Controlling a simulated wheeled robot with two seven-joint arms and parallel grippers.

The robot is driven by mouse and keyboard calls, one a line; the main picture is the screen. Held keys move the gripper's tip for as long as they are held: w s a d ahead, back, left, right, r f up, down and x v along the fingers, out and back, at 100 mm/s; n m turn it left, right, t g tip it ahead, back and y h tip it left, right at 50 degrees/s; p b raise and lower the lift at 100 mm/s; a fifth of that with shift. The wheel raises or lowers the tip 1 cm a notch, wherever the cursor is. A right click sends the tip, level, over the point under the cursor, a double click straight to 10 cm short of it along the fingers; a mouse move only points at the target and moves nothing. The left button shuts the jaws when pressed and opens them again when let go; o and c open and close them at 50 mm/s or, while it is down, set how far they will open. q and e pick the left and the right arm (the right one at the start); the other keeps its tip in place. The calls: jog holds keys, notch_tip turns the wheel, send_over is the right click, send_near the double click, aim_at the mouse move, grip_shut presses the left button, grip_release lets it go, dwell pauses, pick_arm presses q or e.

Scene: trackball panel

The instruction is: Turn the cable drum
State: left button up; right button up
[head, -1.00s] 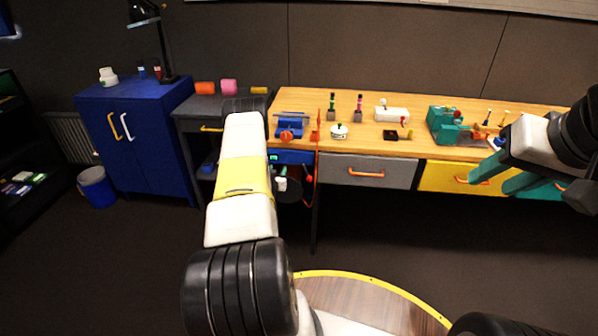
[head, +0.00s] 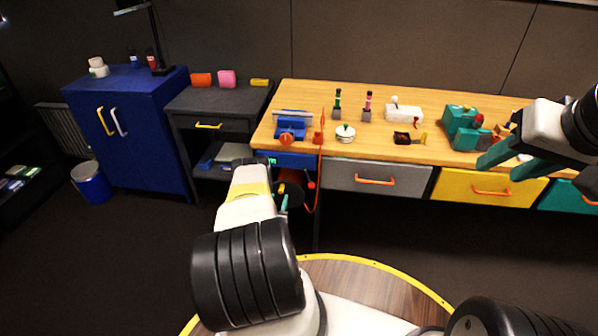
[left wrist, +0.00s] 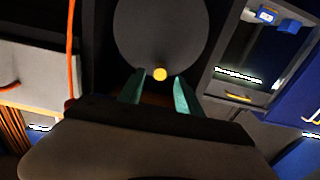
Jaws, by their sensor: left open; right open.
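The cable drum is a dark round disc (left wrist: 160,30) in the left wrist view, with a small yellow knob (left wrist: 160,73) near its rim. In the head view the drum (head: 294,184) shows below the bench's left end, partly hidden by my left arm. My left gripper (left wrist: 160,88) is open, with its teal fingers either side of the knob's line. Whether they are level with the knob in depth I cannot tell. My right gripper (head: 516,163) is open and empty, in front of the bench's right side.
An orange cable (head: 319,170) hangs at the bench's left end, right of the drum. The wooden bench (head: 380,95) carries several small devices. A dark side table (head: 235,101) and a blue cabinet (head: 140,150) stand to the left.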

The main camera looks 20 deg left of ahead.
aim_at(281, 191)
pick_arm(q)
jog(key=x, duration=0.5)
jog(key=shift+w, duration=0.15)
grip_shut()
dwell(1.3)
